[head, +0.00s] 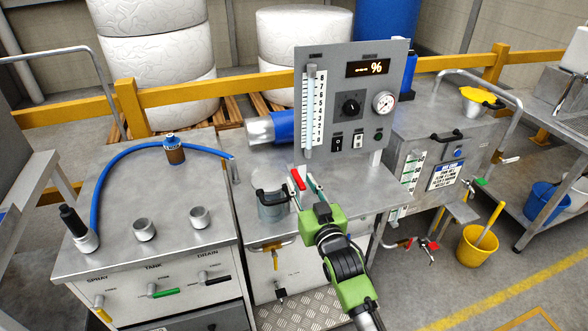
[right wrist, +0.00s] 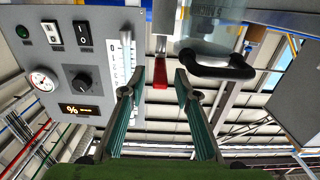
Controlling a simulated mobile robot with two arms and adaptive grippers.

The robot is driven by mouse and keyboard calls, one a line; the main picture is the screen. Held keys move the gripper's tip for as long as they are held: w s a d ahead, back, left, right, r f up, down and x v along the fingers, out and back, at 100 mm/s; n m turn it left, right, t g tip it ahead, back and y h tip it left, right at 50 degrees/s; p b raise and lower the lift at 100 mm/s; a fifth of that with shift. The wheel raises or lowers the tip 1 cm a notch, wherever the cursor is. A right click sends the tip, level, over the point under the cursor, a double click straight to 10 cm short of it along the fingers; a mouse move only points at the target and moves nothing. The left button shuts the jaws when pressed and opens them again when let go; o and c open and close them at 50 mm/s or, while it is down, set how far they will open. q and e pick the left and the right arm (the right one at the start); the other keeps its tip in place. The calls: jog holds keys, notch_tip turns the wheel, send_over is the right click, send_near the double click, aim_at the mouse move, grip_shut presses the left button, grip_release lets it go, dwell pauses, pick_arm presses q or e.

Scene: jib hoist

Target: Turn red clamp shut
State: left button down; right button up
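The red clamp handle (head: 299,180) stands over the middle metal bench, below the grey control panel and beside a cup-like vessel with a black handle (head: 272,210). My right gripper (head: 304,188) is at the clamp, its fingers spread to either side of the red part. In the right wrist view the red clamp (right wrist: 160,74) shows between the open fingertips (right wrist: 154,86), with a gap on each side. I cannot tell how deep it sits between them. The pale arm above the red part is only partly visible. My left gripper is not in view.
The control panel (head: 343,133) with a dial and gauge rises close behind. The vessel's black handle (right wrist: 215,68) is close to one finger in the wrist view. A blue hose (head: 112,172) lies on the left bench (head: 170,240). A grey tank (head: 420,140) stands at right.

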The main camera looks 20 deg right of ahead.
aim_at(295, 171)
jog(key=shift+w+a, duration=0.1)
jog(key=shift+w, duration=3.05)
jog(key=shift+c, duration=0.3)
grip_shut()
